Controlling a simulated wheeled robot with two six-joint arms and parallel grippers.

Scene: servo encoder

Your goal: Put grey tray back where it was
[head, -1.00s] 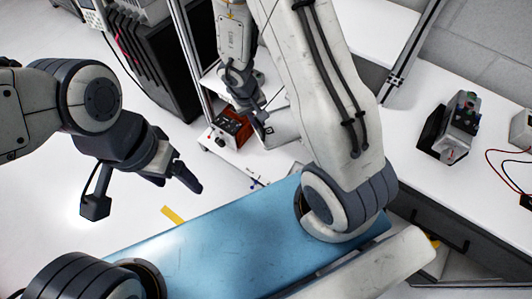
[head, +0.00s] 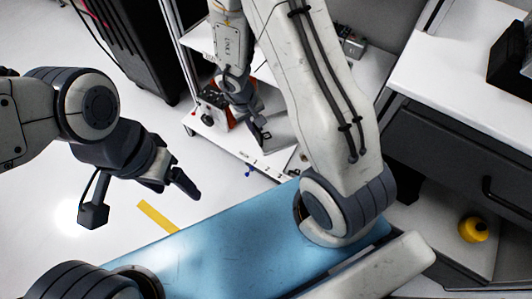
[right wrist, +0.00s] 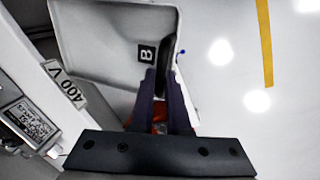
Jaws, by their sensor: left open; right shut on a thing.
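The grey tray (right wrist: 105,40) shows in the right wrist view as a pale, shallow tray with a dark square label marked "B". In the head view only part of the tray (head: 280,132) shows, partly hidden by my right arm. My right gripper (head: 262,135) is shut on the tray at its edge, by a dark part; in the right wrist view its fingers (right wrist: 163,80) meet there. My left gripper (head: 190,185) is open and empty, out over the white floor on the left.
A white shelf cart (head: 258,160) with a red-and-white device (head: 213,108) stands beyond my right gripper. A white bench (head: 450,85) with dark drawers is at the right. A yellow round object (head: 473,229) sits below it. Yellow tape (head: 158,216) marks open floor.

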